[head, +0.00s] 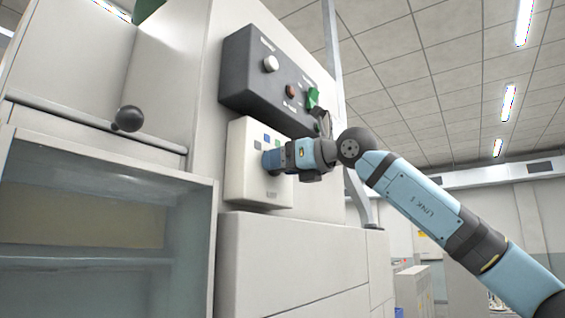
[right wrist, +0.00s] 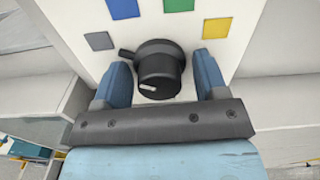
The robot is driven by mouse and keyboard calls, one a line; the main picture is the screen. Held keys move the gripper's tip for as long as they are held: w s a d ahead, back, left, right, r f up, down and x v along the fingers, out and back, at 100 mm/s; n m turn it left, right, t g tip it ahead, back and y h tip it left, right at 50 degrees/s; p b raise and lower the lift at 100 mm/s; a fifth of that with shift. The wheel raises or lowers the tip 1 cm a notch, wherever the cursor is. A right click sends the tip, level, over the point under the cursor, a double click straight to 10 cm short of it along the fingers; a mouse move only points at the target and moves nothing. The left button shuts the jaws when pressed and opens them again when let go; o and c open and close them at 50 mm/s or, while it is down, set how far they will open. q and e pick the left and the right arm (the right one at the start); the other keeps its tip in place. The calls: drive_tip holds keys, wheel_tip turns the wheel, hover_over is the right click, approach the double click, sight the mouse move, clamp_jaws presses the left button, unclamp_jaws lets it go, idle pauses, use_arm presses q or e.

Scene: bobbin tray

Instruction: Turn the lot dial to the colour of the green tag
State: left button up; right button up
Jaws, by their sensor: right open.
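The lot dial (right wrist: 162,68) is a black round knob on a white panel (head: 247,180). Its small side lever points left, near the grey patch (right wrist: 99,40); a short white mark shows on its face. Blue (right wrist: 122,8), green (right wrist: 178,5) and yellow (right wrist: 216,28) patches sit around it. My right gripper (head: 271,160) is open in front of the panel, its fingers either side of the dial in the right wrist view (right wrist: 162,72); contact cannot be told. In the head view the gripper hides the dial. I cannot tell which green piece is the tag. My left gripper is out of view.
A dark control box (head: 250,85) with a silver knob (head: 271,63), a reddish button (head: 292,91) and a green piece (head: 313,97) is above the white panel. A black ball handle (head: 129,118) and a glass-fronted cabinet (head: 80,215) are at left.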

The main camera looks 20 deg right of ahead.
drive_tip(key=c, duration=0.9)
